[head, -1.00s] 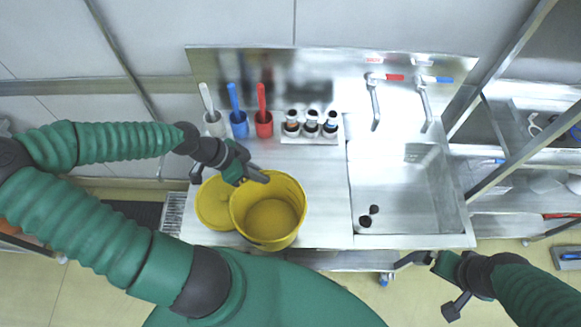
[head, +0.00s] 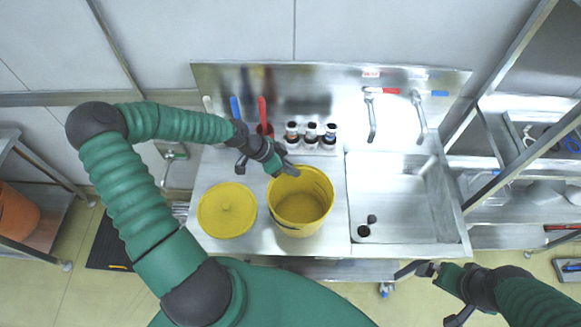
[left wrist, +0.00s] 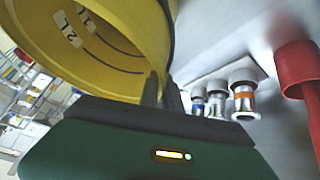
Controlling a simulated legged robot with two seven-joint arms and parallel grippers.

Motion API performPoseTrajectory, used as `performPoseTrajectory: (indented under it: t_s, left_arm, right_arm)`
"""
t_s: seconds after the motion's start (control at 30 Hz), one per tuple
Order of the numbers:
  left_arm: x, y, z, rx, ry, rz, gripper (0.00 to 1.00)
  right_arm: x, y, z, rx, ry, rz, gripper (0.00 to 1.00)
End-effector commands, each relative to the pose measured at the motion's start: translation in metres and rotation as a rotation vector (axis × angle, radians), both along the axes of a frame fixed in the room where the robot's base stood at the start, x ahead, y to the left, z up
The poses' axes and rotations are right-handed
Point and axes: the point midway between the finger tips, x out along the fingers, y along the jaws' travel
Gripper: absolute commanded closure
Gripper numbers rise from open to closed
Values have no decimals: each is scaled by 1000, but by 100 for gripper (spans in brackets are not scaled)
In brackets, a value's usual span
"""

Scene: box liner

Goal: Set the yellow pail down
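The yellow pail (head: 301,228) is upright on the steel counter, or just above it; I cannot tell if its base touches. Its open mouth faces up. My left gripper (head: 286,171) is at the pail's back-left rim. In the left wrist view, its two fingers (left wrist: 162,92) are close together with the wall of the pail (left wrist: 118,55) between them. The pail's base is hidden in both views. My right gripper (head: 436,292) is empty and spread open, in front of the counter's front right edge.
A round yellow lid (head: 227,211) lies left of the pail. Capped jars (head: 311,136) and a red cup (head: 265,129) with a handled tool stand behind. A sink (head: 400,200) with taps is on the right. Bare counter (head: 335,170) shows between the pail and the sink.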

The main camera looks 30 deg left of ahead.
Motion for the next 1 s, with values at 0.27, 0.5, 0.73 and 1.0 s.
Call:
performPoseTrajectory:
  t_s: [0.27,0.5,0.73,1.0]
  left_arm:
    - [-1,5,-1,-5,0,3,71]
    - [-1,6,3,-4,-1,2,71]
    - [-19,27,41,1,-2,7,71]
    - [-42,54,90,-3,-2,5,71]
  right_arm:
    - [0,0,0,0,0,0,0]
    - [0,0,0,0,0,0,0]
    - [0,0,-9,0,0,0,0]
    - [0,0,-13,0,0,0,0]
